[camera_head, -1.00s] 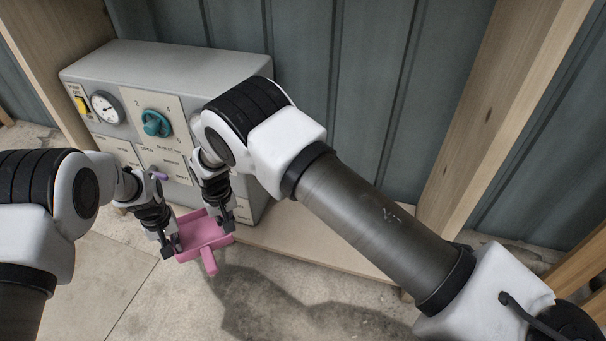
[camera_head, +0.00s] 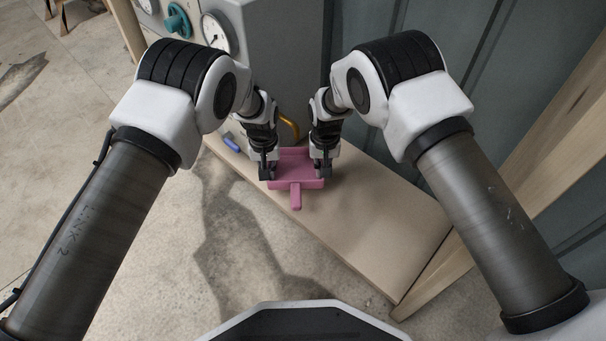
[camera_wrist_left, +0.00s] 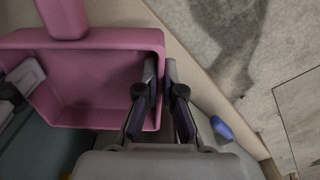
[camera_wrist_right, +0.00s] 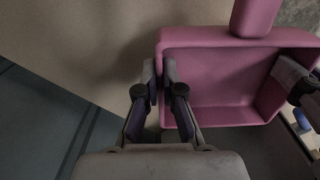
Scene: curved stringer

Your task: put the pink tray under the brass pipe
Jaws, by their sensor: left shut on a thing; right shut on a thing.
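The pink tray (camera_head: 296,184), with a stub handle toward me, is held between my two grippers over the pale wooden board. My left gripper (camera_head: 267,174) is shut on its left wall; in the left wrist view the fingers (camera_wrist_left: 161,72) pinch that wall. My right gripper (camera_head: 322,173) is shut on its right wall; the fingers (camera_wrist_right: 160,72) straddle it in the right wrist view. The tray looks empty and roughly level. The curved brass pipe (camera_head: 290,126) shows just behind the tray, between my wrists, partly hidden. I cannot tell the gap between tray and board.
The grey cabinet (camera_head: 275,60) with gauges and a teal knob (camera_head: 178,20) stands behind on the left. A blue object (camera_head: 231,142) lies left of the tray. The wooden board (camera_head: 385,225) is bare to the right. A wooden post (camera_head: 555,130) stands at the right.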

